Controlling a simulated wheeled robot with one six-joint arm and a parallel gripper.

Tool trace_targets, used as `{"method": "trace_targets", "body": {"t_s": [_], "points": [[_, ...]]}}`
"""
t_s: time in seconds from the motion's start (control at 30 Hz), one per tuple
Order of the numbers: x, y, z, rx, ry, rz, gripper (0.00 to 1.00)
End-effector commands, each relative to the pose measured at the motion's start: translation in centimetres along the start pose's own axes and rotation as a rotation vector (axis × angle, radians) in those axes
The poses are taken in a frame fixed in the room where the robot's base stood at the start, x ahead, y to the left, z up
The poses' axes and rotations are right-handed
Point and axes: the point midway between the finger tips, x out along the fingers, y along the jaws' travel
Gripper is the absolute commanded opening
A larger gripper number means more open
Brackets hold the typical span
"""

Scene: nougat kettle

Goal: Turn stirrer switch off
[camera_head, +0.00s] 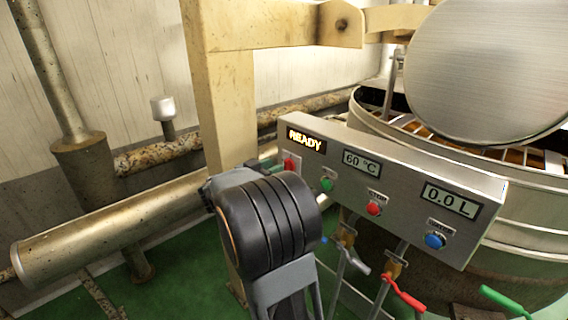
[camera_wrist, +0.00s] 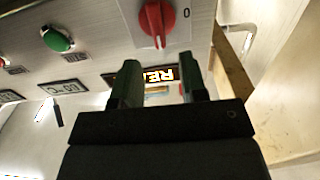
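A red rotary knob (camera_wrist: 157,18) sits on the steel panel at the top of the wrist view, with a "0" mark to its right. Its pointer ridge runs up and down in the picture. In the head view, a red knob (camera_head: 289,163) shows at the panel's left end, just below the READY display. My gripper (camera_wrist: 160,82) has its two dark fingers spread apart and empty. The fingertips lie below the knob in the wrist view, and no contact shows. In the head view, my black wrist hides the fingers.
The control panel (camera_head: 400,165) also carries a green knob (camera_head: 326,185), a red knob (camera_head: 373,207), a blue knob (camera_head: 435,240) and displays. A large kettle (camera_head: 520,225) with a raised round lid (camera_head: 487,70) stands behind it. A beige post (camera_head: 228,120) stands left of the panel.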

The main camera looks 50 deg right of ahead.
Motion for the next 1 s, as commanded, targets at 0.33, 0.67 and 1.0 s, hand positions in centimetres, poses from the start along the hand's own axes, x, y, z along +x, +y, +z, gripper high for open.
{"method": "trace_targets", "body": {"t_s": [0.33, 0.67, 1.0], "points": [[4.4, 0.0, 0.0, 0.000, 0.000, 0.002, 0.39], [5.1, 0.0, 0.0, -0.001, 0.000, -0.001, 0.39], [5.1, 0.0, 0.0, -0.001, 0.000, -0.001, 0.19]]}}
